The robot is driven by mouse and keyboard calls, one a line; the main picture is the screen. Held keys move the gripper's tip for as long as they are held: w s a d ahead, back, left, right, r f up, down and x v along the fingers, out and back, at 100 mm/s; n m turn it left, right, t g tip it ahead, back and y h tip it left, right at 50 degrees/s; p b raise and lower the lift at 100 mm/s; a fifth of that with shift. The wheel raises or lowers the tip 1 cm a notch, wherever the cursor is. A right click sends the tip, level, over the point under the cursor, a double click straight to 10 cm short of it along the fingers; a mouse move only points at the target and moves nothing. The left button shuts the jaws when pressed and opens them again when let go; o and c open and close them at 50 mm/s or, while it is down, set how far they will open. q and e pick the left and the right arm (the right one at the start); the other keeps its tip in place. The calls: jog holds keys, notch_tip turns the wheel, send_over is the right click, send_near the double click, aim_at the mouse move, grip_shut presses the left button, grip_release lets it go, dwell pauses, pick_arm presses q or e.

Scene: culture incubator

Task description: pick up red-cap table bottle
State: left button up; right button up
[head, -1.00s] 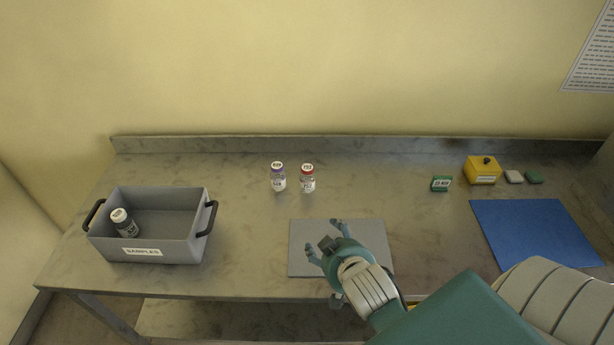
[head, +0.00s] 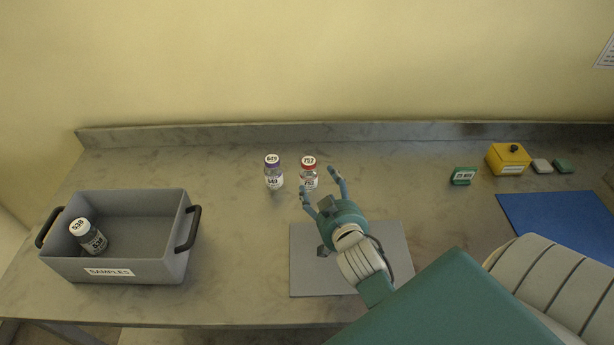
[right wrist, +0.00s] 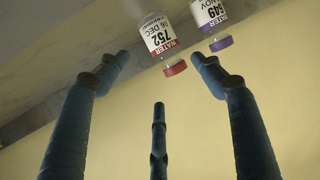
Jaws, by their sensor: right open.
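The red-cap bottle (head: 309,172) stands upright on the table, its cap labelled 752. In the right wrist view the red-cap bottle (right wrist: 159,40) appears upside down, ahead of the fingers and between their tips. The purple-cap bottle (head: 273,172), labelled 649, stands just left of it; it also shows in the right wrist view (right wrist: 212,22), beyond the right finger. My right gripper (head: 320,182) is open and empty, just in front of the red-cap bottle, with its fingers pointing toward it. The right gripper (right wrist: 160,80) also shows in the wrist view. My left gripper is not in view.
A grey SAMPLES bin (head: 115,272) with a bottle (head: 88,236) inside stands at the left. A grey mat (head: 305,270) lies under my right gripper. A green box (head: 463,176), a yellow box (head: 508,159) and a blue mat (head: 560,222) are at the right.

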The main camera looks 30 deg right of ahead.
aim_at(314, 175)
jog(key=x, duration=0.4)
jog(key=shift+w+d+p, duration=0.1)
jog(key=shift+w+p, duration=0.1)
jog(key=shift+p, duration=0.2)
jog(key=shift+w+d+f, duration=0.15)
jog(key=shift+w, duration=0.3)
jog(key=shift+w+d+f+p, duration=0.1)
jog(key=shift+w+p, duration=0.2)
jog(key=shift+w, duration=0.05)
jog(key=p+x, duration=0.1)
jog(key=x, duration=0.2)
jog(key=shift+w+f, duration=0.15)
jog(key=shift+w, duration=0.15)
jog(key=shift+w+d+f, duration=0.1)
jog(key=shift+w+f, duration=0.15)
jog(key=shift+w, duration=0.15)
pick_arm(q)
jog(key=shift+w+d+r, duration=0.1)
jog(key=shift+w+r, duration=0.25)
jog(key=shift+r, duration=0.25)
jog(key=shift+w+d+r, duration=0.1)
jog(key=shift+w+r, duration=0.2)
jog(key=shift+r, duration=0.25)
pick_arm(e)
jog(key=c, duration=1.1)
